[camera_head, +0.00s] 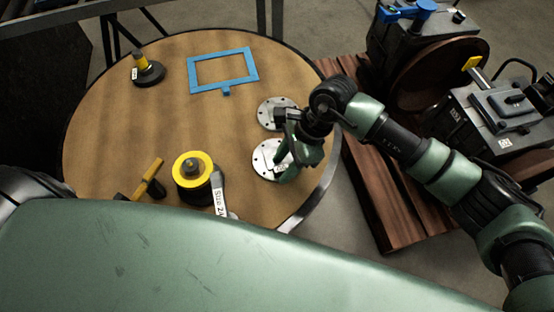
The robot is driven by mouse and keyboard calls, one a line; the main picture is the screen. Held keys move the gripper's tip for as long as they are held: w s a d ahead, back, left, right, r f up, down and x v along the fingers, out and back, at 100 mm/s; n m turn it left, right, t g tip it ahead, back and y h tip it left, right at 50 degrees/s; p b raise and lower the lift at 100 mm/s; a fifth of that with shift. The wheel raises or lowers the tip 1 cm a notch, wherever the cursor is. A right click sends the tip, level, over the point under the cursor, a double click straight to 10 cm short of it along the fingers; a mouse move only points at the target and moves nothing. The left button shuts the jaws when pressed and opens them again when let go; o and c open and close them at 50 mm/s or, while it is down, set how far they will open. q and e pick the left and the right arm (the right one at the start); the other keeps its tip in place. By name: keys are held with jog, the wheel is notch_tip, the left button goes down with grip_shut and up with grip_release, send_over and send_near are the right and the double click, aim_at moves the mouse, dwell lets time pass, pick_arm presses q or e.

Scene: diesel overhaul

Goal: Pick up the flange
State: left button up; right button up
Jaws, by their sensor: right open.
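Two round grey metal flanges with bolt holes lie flat on the round wooden table (115,110), near its right edge. The far flange (266,113) is partly covered by my right wrist. The near flange (264,162) lies below it in the picture. My right gripper (284,172) is open and over the right part of the near flange, hiding some of it. Whether its fingers touch the flange I cannot tell. My left gripper is not in view.
A blue frame (222,90) lies at the table's back. A black and yellow tool (149,72) stands back left. A yellow-topped round part (192,168), a yellow-handled tool (149,181) and a labelled grey tool (218,195) are at the front. Machinery (500,110) stands on wooden boards at right.

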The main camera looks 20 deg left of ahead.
jog(key=shift+r, duration=0.1)
grip_shut()
